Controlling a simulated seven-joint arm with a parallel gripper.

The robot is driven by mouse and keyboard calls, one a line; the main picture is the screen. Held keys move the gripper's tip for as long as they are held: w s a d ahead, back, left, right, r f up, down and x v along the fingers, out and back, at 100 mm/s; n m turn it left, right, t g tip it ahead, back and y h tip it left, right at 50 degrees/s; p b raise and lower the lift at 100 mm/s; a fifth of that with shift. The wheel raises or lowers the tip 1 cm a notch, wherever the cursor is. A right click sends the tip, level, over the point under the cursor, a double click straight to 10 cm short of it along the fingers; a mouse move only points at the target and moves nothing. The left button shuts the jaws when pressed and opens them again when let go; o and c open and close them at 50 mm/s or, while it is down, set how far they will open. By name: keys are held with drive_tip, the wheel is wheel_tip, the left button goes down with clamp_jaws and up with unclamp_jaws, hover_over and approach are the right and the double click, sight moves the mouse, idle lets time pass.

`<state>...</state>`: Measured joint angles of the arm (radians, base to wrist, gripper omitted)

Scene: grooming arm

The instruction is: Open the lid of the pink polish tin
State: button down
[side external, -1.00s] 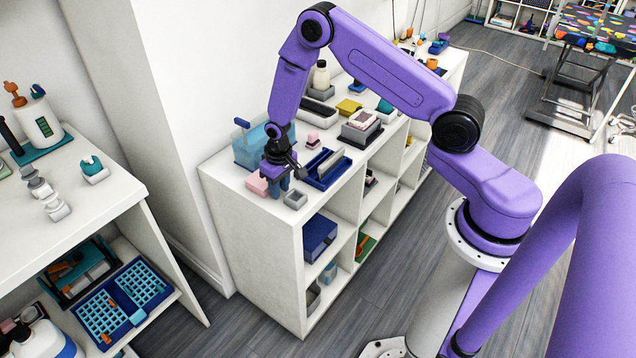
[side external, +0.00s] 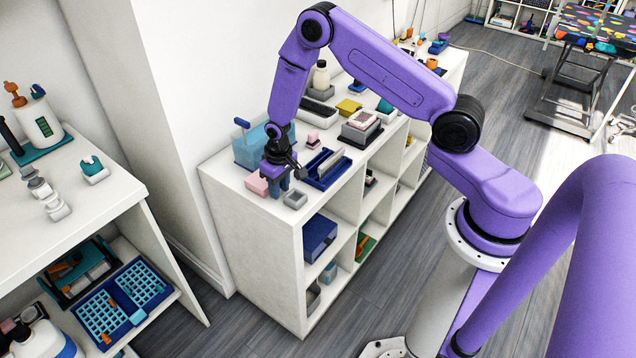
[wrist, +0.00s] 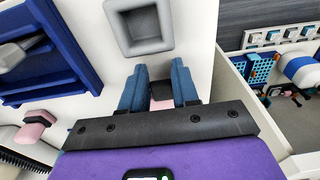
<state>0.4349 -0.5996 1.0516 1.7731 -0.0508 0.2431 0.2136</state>
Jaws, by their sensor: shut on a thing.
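The pink polish tin (side external: 257,184) sits on the white shelf top near its front left corner, beside and partly behind my gripper in the side view. My gripper (side external: 278,186) points down there, its blue fingers low over the shelf top. In the wrist view my gripper (wrist: 160,84) has its two blue fingers shut on the tin, with a gap between them. A small pink part of the tin (wrist: 161,104) and a dark part show in that gap. The rest of the tin is hidden by the gripper, and I cannot tell how the lid stands.
A small grey tray (side external: 295,199) lies just right of my gripper. A blue tray (side external: 313,180) is behind it. A clear teal bin (side external: 246,152) stands behind the tin. A small pink-topped item (side external: 313,139) is farther back. The shelf's front edge is close.

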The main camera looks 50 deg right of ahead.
idle(0.5)
drive_tip(key=shift+w+r, duration=0.15)
drive_tip(key=shift+r, duration=0.55)
drive_tip(key=shift+w+r, duration=0.15)
drive_tip(key=shift+r, duration=0.5)
drive_tip(key=shift+w+r, duration=0.1)
drive_tip(key=shift+w+r, duration=0.35)
drive_tip(key=shift+r, duration=0.25)
drive_tip(key=shift+w+r, duration=0.3)
drive_tip(key=shift+r, duration=0.3)
drive_tip(key=shift+w+r, duration=0.95)
drive_tip(key=shift+r, duration=0.05)
